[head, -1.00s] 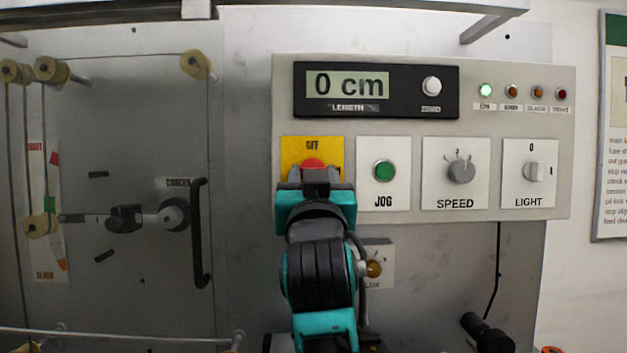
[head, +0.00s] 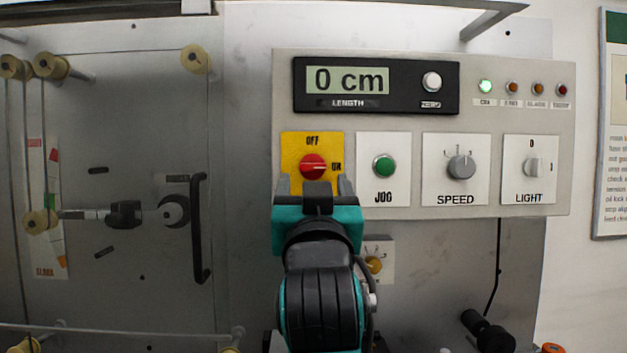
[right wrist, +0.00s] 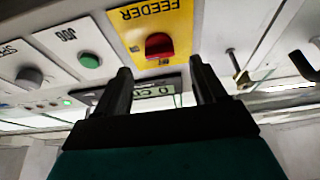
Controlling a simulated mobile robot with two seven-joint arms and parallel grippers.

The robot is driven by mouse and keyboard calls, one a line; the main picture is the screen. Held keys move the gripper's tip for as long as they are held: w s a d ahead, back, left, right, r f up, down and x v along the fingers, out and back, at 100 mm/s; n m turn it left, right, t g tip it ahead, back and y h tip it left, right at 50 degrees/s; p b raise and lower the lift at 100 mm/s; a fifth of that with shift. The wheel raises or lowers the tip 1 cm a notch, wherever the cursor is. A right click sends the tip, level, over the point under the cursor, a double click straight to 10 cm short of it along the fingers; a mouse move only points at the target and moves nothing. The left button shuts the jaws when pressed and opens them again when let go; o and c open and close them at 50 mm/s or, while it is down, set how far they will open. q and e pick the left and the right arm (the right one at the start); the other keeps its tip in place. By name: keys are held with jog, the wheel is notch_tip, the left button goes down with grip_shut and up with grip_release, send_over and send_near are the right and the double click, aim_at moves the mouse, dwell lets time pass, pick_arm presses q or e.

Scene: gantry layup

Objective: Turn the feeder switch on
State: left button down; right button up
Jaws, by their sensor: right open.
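The feeder switch (head: 313,167) is a red rotary knob on a yellow plate (head: 291,146) marked OFF above and ON at its right. Its pale pointer line lies level, toward ON. My right gripper (head: 314,184) is open and empty just below the knob, with one finger to each side of it in the picture. In the right wrist view the red knob (right wrist: 159,46) shows beyond and between the spread fingertips of the gripper (right wrist: 160,70), apart from them. The gripper hides the lower part of the yellow plate in the head view. My left gripper is out of view.
The green JOG button (head: 384,166), SPEED knob (head: 461,168) and LIGHT knob (head: 534,168) sit to the right. The display (head: 347,82) reads 0 cm, and the green ON lamp (head: 486,87) is lit. A black door handle (head: 199,228) stands out at the left.

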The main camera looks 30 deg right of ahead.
pick_arm(q)
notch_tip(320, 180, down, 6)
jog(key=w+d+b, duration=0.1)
jog(key=b, duration=0.7)
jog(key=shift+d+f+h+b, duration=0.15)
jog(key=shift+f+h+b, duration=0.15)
jog(key=shift+b, duration=0.1)
pick_arm(e)
jog(key=v, duration=0.8)
jog(key=shift+s, duration=0.15)
